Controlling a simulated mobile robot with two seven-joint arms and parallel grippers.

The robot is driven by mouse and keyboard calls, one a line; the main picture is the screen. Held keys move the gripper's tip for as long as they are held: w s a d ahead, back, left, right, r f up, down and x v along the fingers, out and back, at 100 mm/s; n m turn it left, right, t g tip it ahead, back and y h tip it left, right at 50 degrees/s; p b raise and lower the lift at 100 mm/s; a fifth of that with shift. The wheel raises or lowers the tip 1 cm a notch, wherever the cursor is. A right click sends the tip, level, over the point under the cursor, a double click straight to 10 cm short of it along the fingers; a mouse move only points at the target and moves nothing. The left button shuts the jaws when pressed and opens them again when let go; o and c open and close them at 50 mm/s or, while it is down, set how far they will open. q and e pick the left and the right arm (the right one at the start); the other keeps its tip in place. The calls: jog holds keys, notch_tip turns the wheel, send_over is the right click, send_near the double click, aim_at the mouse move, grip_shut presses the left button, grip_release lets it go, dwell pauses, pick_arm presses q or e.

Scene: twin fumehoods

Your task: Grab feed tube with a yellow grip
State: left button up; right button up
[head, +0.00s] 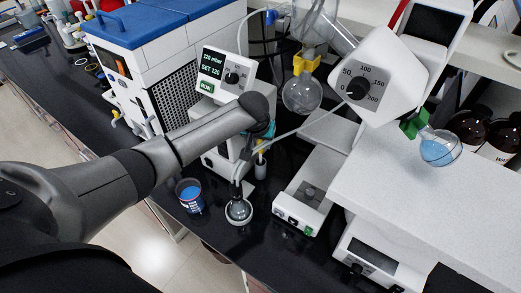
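A thin pale feed tube (312,122) slopes down from the white dial unit toward the end of my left arm. My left gripper (244,160) points down right by this yellow piece. Its fingers are small, dark and partly hidden by the wrist, so I cannot tell whether they touch the grip or are closed. My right gripper is not in view.
A blue-filled cup (189,196) stands left of the flask, near the bench edge. A white stirrer-like device (301,205) stands right. A pump with a display (222,68) is behind. Glassware with a yellow clip (303,63) and a blue-filled flask (440,149) hang above.

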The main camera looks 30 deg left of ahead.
pick_arm(q)
jog(key=shift+c, duration=0.4)
grip_shut()
